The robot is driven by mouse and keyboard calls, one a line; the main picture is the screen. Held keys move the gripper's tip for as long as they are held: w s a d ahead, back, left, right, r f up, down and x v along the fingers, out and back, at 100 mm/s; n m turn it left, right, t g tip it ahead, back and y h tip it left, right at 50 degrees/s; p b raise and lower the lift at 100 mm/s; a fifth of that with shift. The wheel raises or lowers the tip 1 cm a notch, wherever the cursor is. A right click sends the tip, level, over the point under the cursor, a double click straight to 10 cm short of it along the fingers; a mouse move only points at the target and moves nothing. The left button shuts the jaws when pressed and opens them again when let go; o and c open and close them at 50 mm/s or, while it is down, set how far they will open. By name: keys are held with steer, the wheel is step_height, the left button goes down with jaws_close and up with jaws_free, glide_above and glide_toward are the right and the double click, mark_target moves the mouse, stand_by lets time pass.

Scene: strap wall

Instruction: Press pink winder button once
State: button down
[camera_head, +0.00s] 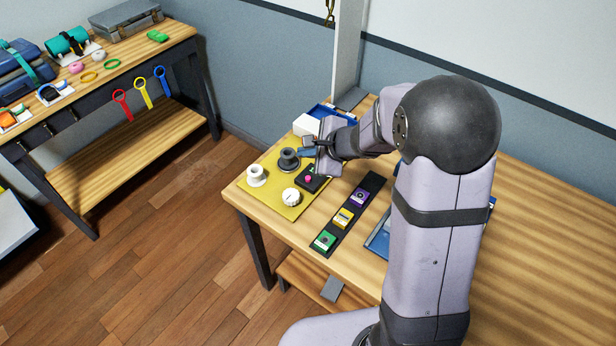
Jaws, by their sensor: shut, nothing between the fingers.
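The pink winder button (309,179) is a small pink dome on a black box (315,184). The box sits on the yellow mat (283,205) on the wooden table. My gripper (306,153) is shut with nothing in it. In the picture it shows just above the button box, beside the dark spool-like piece; its height over the mat is hard to tell. The button itself is visible and not covered.
On the mat are a dark grey spool (288,158), a white spool (256,176) and a white knob (291,197). A black strip (332,229) with green, yellow and purple blocks lies to the right. A white-and-blue box (307,123) stands behind my gripper.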

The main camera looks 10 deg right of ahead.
steer(key=shift+w+d+r+m+t+h, duration=0.15)
steer(key=shift+w+d+m+h, duration=0.1)
steer(key=shift+d+m, duration=0.25)
steer(key=shift+w+d+f+m+t+h, duration=0.15)
steer(key=shift+w+d+m, duration=0.15)
steer(key=shift+m, duration=0.4)
steer(key=b, duration=0.7)
glide_above(308, 179)
steer(key=f, duration=0.7)
steer(key=shift+s+d+f, duration=0.1)
steer(key=shift+s+d, duration=0.25)
steer(key=shift+f+b, duration=0.6)
steer(key=shift+f, duration=0.1)
steer(key=shift+f+b, duration=0.95)
steer(key=shift+b, duration=0.25)
stand_by(1.1)
steer(key=shift+r, duration=0.15)
steer(key=shift+r+p, duration=0.7)
steer(key=shift+r, duration=0.1)
